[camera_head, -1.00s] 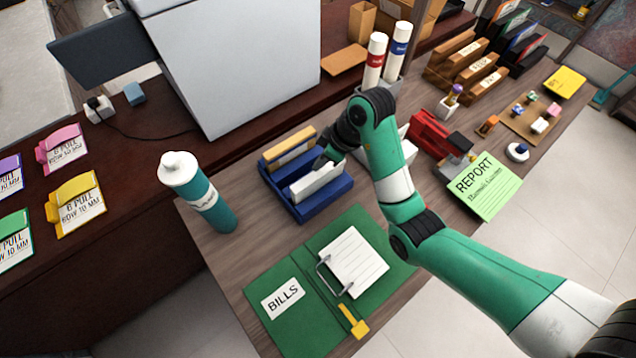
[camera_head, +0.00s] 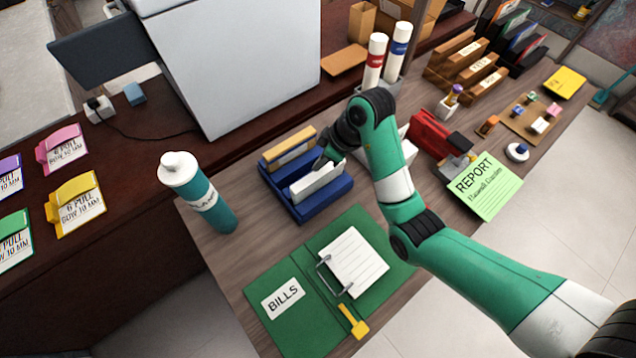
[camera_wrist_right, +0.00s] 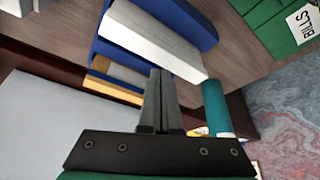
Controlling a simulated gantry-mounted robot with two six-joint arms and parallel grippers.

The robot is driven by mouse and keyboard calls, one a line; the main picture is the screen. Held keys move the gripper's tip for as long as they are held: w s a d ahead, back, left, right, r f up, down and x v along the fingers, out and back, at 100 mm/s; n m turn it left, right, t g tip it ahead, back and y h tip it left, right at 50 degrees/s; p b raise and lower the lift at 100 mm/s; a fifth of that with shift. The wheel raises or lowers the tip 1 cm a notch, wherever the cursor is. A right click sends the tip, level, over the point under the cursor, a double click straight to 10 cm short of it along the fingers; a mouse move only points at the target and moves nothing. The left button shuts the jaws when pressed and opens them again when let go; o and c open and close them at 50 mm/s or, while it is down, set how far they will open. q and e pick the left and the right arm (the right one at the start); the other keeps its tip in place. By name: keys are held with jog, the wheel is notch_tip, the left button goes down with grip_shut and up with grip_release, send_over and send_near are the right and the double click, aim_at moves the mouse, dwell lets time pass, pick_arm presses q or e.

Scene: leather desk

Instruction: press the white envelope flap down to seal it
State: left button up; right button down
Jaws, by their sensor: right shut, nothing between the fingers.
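The white envelope (camera_head: 316,183) stands upright in a blue tray (camera_head: 308,214) on the desk, and it also shows in the right wrist view (camera_wrist_right: 150,40). I cannot make out its flap as a separate part. My right gripper (camera_head: 322,160) is at the envelope's upper edge in the head view. In the right wrist view its fingers (camera_wrist_right: 160,75) are together with nothing between them, and their tips are close to the envelope. Whether they touch it I cannot tell. My left gripper is not in view.
A brown-and-cream item (camera_head: 290,150) stands in the tray's back slot. A teal bottle (camera_head: 205,200) stands left of the tray. A green folder (camera_head: 285,310) lies in front. A red stapler-like object (camera_head: 432,132) and a green report (camera_head: 490,195) lie right of my arm.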

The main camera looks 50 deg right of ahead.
jog(key=shift+f+b, duration=0.85)
dwell(0.7)
dwell(0.5)
notch_tip(320, 180, up, 7)
jog(key=p, duration=0.7)
dwell(0.4)
